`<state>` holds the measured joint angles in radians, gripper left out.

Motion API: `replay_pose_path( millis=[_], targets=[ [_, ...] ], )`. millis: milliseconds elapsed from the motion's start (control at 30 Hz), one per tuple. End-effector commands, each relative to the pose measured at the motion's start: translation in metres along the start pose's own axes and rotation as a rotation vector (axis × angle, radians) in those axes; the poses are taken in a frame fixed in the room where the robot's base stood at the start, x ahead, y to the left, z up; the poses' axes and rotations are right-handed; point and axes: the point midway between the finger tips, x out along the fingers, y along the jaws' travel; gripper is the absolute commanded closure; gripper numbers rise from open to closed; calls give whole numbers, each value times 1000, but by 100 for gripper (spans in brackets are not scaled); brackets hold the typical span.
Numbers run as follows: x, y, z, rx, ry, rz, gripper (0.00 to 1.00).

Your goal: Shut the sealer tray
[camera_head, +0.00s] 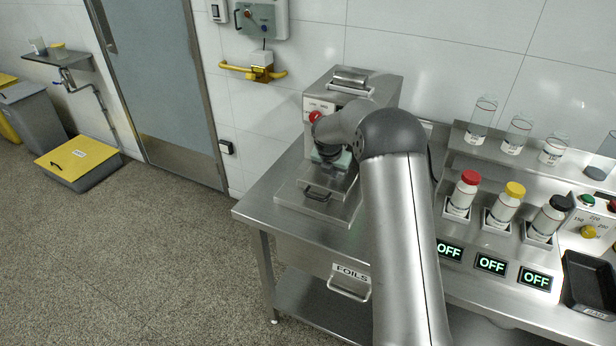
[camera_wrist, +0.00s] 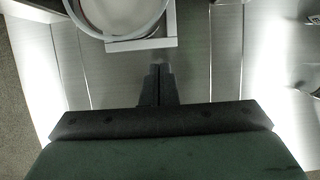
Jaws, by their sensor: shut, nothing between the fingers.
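The sealer (camera_head: 365,85) is a metal box with a red button against the wall, on the steel table. My arm reaches over the tray and covers much of the sealer's front. My gripper (camera_wrist: 158,85) is shut and empty, with its fingers together over a bare metal surface. In the wrist view, a pale round thing (camera_wrist: 120,12) in a square holder lies just beyond the fingertips; I cannot tell what it is. In the head view the fingertips are hard to make out.
To the right stand bottles with red (camera_head: 469,177), yellow (camera_head: 515,189) and black (camera_head: 561,202) caps, above OFF displays. Clear bottles stand on a shelf behind. A drawer marked FOILS (camera_head: 350,283) is below the tabletop. The table's left front corner (camera_head: 250,212) is bare.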

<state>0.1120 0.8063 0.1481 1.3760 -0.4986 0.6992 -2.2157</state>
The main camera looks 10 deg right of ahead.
Motion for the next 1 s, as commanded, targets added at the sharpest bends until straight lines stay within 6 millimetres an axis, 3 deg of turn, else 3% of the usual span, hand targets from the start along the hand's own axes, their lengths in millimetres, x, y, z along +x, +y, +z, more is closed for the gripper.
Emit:
replay_pose_path(
  millis=[100,367,567,667,1000],
  targets=[
    [4,-7,9,11,1,-4,100],
    [5,-6,8,10,1,-4,100],
    [-5,-6,8,10,-1,-2,100],
    [-21,-6,8,10,-2,-2,100],
    [-104,-6,8,9,-4,-1,100]
  ],
)
